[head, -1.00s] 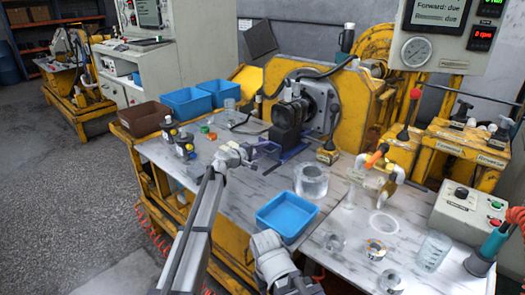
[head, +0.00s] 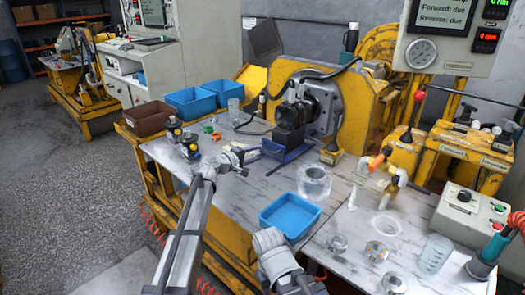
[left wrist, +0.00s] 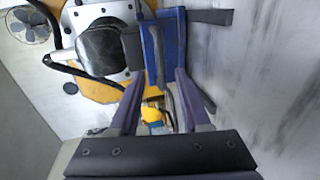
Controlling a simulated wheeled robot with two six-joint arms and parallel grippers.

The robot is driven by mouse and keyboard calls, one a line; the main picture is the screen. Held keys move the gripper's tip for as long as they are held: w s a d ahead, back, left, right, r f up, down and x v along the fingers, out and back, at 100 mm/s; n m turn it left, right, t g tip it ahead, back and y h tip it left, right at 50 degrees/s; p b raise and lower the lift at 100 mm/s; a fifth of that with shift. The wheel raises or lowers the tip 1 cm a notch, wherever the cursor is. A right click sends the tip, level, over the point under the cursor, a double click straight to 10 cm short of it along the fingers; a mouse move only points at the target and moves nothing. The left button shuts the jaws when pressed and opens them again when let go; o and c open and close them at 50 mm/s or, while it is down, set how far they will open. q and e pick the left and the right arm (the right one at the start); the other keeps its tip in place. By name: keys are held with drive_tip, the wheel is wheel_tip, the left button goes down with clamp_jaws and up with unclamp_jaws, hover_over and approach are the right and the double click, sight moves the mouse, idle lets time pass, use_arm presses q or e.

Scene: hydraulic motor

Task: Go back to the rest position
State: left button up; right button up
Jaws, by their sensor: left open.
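My left gripper (head: 250,158) is open and empty above the marble table, to the left of the black motor (head: 291,118). Its two fingers also show apart in the left wrist view (left wrist: 158,92), with nothing between them held. The black motor sits against a round grey plate on the yellow housing, over a blue base (head: 287,151). The motor (left wrist: 102,50) and blue base (left wrist: 170,45) lie beyond the fingers in the left wrist view. Part of my other arm shows at the bottom middle of the head view, and its gripper is out of sight.
Blue bins (head: 190,103) and a brown bin (head: 149,118) line the back left.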

use_arm(q)
drive_tip(key=shift+s+a+r, duration=0.15)
drive_tip(key=shift+s+a, duration=0.3)
drive_tip(key=shift+s, duration=0.1)
